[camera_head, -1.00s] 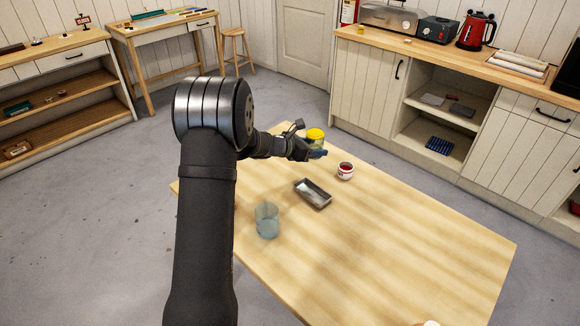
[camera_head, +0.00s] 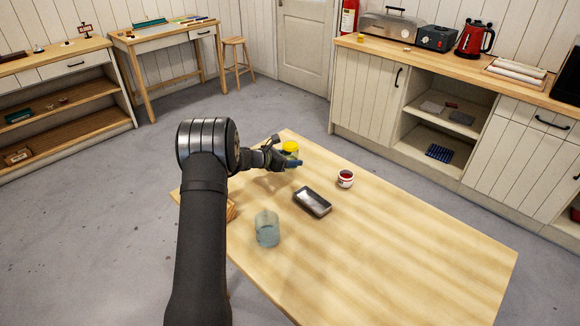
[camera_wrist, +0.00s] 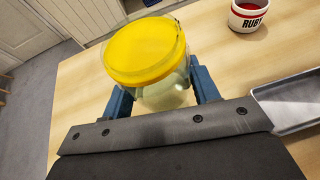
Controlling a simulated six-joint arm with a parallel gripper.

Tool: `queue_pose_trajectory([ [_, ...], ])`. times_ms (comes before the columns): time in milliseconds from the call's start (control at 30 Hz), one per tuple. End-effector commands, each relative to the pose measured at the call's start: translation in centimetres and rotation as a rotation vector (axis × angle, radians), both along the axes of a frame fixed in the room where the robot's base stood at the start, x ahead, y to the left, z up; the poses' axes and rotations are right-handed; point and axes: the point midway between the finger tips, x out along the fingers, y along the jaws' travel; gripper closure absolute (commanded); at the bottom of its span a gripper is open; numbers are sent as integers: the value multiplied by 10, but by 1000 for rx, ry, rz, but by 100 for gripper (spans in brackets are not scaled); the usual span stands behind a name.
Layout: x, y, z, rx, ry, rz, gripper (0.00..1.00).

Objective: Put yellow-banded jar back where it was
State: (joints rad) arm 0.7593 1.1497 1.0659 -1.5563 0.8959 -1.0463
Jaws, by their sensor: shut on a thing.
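The yellow-banded jar (camera_head: 290,148) has a yellow top and a clear, greenish body. It is at the far left end of the wooden table (camera_head: 400,240). My gripper (camera_head: 285,161) is shut on it, and in the wrist view the blue fingers of my gripper (camera_wrist: 157,95) stand on both sides of the jar (camera_wrist: 145,50). The jar looks upright, slightly tilted in the wrist view. Its base is hidden, so I cannot tell whether it touches the table.
A white jar with red contents, labelled RUBY (camera_wrist: 249,14), stands to the right of my gripper. A grey metal tray (camera_head: 312,202) and a clear glass vessel (camera_head: 267,229) stand nearer. The right half of the table is mostly clear.

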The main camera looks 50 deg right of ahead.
Motion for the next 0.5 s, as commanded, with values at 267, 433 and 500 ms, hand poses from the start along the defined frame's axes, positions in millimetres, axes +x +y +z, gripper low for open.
queue_pose_trajectory([
  [267,0,0,-35,0,0,0,76],
  [433,0,0,-35,-1,0,1,76],
  [500,0,0,-35,-1,0,1,76],
])
